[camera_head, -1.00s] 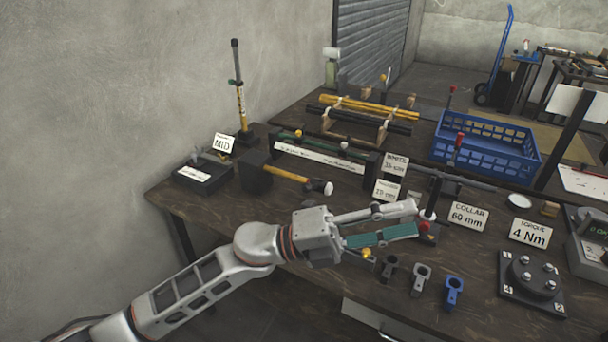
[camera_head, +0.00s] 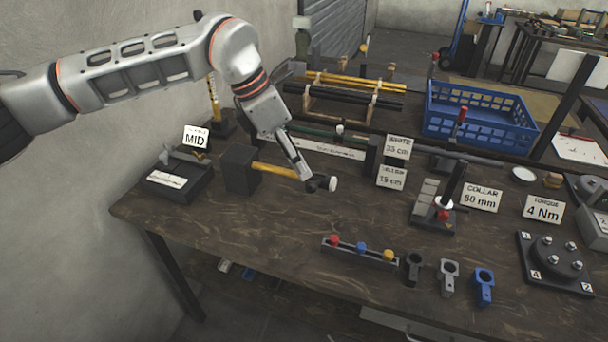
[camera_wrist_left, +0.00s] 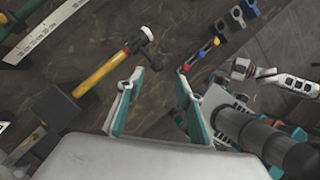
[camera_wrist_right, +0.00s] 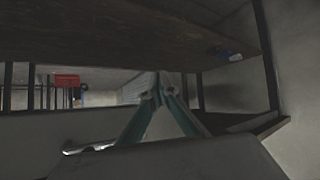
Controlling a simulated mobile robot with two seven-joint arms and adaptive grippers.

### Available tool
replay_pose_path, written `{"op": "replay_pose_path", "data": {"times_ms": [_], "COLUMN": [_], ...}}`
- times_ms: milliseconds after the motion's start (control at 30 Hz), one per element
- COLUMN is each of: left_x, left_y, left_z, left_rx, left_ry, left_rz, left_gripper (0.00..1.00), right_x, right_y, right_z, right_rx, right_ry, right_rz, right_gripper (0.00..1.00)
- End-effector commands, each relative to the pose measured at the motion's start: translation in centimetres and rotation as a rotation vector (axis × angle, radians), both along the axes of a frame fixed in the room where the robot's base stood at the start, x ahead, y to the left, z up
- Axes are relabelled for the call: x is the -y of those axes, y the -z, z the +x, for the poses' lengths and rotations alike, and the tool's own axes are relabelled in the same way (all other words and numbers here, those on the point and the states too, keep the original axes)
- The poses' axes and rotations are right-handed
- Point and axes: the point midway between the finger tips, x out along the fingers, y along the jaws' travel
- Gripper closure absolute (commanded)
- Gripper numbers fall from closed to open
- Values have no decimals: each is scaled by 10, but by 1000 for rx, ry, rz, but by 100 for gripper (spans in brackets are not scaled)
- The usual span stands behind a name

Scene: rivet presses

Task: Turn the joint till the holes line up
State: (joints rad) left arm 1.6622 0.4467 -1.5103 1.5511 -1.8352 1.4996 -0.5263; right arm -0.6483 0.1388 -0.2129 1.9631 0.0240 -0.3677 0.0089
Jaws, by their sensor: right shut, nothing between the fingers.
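I cannot tell which part is the joint, and no pair of holes can be made out. My left gripper (camera_head: 305,178) reaches down by the head of a yellow-handled hammer (camera_head: 277,170), which sticks out of a black block (camera_head: 241,170). In the left wrist view my left gripper (camera_wrist_left: 157,84) has its fingers apart with nothing between them; the hammer (camera_wrist_left: 105,68) lies beyond the left finger. My right gripper (camera_wrist_right: 160,88) shows only in its wrist view, fingertips together and empty, with the underside of a tabletop above.
A rack of red, blue and yellow knobs (camera_head: 360,254) and several ring-ended clamps (camera_head: 449,277) line the bench front. A lever stand (camera_head: 436,212), a bolted plate (camera_head: 552,262) and a blue crate (camera_head: 480,115) are further right. Bare wood lies left of the rack.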

Motion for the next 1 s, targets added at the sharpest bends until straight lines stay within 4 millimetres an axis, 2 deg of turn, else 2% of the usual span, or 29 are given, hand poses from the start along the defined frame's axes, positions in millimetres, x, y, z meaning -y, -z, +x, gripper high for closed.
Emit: {"op": "replay_pose_path", "data": {"times_ms": [167, 600, 1000], "left_x": [-2, 22, 25], "left_y": [7, 63, 70], "left_z": [5, 9, 10], "left_rx": [12, 11, 12], "left_ry": [-5, -4, -4], "left_rz": [22, 18, 17], "left_gripper": [64, 64, 64], "right_x": [0, 1, 1], "right_y": [1, 1, 1], "right_z": [0, 0, -1], "right_rx": [0, -2, -1], "right_ry": [0, 0, 0], "right_rz": [0, -1, -2], "right_gripper": [100, 100, 100]}}
